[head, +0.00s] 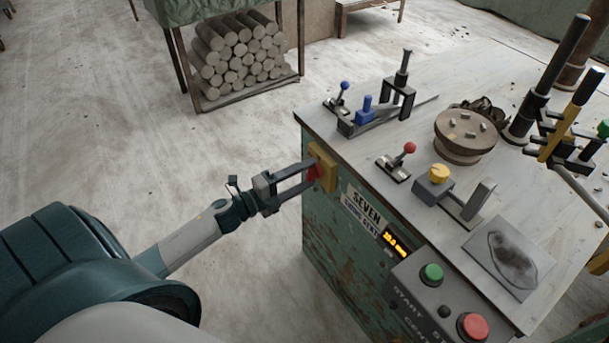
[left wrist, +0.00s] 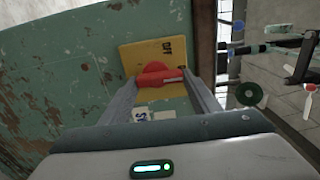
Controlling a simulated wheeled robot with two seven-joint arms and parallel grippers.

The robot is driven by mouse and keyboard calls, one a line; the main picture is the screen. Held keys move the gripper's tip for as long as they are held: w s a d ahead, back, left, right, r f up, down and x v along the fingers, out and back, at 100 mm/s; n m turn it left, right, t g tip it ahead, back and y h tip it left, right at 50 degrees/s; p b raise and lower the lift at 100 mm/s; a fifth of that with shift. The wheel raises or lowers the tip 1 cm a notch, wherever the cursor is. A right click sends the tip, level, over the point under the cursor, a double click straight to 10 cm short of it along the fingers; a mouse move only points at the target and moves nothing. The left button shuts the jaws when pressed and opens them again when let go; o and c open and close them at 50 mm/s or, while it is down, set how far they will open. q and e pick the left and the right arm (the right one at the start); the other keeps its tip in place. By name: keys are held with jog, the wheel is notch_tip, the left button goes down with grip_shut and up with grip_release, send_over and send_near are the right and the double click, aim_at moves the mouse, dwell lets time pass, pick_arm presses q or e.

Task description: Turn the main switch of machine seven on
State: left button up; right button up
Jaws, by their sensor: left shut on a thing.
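The main switch is a red rotary handle (head: 314,173) on a yellow plate (head: 327,167), fixed to the green side of the machine marked SEVEN (head: 367,209). My left gripper (head: 311,174) reaches it from the left and is shut on the red handle. In the left wrist view the red handle (left wrist: 155,76) lies between the fingertips, across the yellow plate (left wrist: 143,53). The handle lies roughly crosswise in that view. The plate bears the letters OFF at its upper right; its other markings are hidden or too small to read.
The machine top (head: 480,90) carries a red-knobbed lever (head: 409,148), a yellow knob (head: 439,173) and a round wooden block (head: 464,136). A box with a green button (head: 432,273) and a red button (head: 473,326) is at the front.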

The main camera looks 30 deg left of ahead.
pick_arm(q)
jog(key=shift+f, duration=0.1)
pick_arm(e)
jog(key=shift+w, duration=0.1)
pick_arm(q)
jog(key=o, duration=0.9)
jog(key=shift+c, duration=0.2)
jog(key=shift+o, duration=0.9)
pick_arm(e)
jog(key=shift+w, duration=0.35)
jog(key=shift+r, duration=0.1)
pick_arm(q)
jog(key=shift+s, duration=0.1)
